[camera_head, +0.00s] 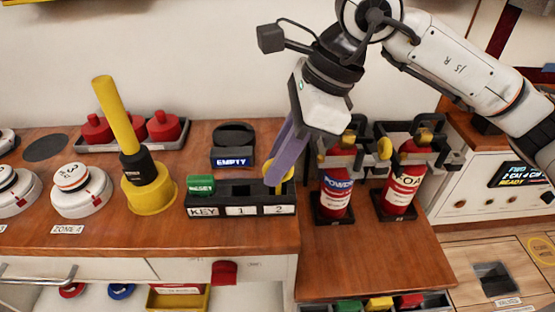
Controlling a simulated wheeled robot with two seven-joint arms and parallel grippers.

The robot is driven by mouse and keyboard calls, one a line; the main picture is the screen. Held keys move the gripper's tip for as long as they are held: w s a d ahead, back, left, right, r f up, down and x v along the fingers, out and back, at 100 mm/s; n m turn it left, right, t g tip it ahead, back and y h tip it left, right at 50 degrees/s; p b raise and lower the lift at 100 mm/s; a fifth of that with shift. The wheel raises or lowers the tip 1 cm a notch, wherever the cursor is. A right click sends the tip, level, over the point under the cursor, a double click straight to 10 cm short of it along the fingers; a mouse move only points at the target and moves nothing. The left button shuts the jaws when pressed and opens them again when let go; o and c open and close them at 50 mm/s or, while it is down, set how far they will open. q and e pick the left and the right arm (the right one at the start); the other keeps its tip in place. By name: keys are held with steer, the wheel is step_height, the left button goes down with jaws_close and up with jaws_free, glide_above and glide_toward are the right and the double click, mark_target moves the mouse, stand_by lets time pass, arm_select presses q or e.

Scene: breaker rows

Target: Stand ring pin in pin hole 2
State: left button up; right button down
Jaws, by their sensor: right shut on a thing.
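A dark block (226,212) with labels KEY, 1 and 2 stands near the bench's front edge. My right gripper (275,176) points down over the block's right end and is shut on the yellow ring pin (278,187). The pin is upright above the label 2 (278,210), its ring partly hidden by the purple fingers. Its lower end is at the block's top by pin hole 2; I cannot tell how deep it is. My left gripper is not in view.
A green RESET piece (201,186) sits at the block's left end, with an EMPTY holder (232,158) behind. A yellow-handled post (149,195) stands to the left. Fire extinguishers, POWDER (336,193) and FOAM (401,186), stand close to the right.

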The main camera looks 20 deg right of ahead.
steer(key=c, duration=1.7)
jaws_free()
steer(key=shift+o, duration=0.2)
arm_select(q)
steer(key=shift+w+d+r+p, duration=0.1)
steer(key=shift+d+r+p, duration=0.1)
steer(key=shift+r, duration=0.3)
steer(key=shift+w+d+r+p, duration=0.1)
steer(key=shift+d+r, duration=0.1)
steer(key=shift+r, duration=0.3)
arm_select(e)
steer(key=v, duration=1)
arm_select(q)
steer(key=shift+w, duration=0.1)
arm_select(e)
steer(key=shift+d+r, duration=0.1)
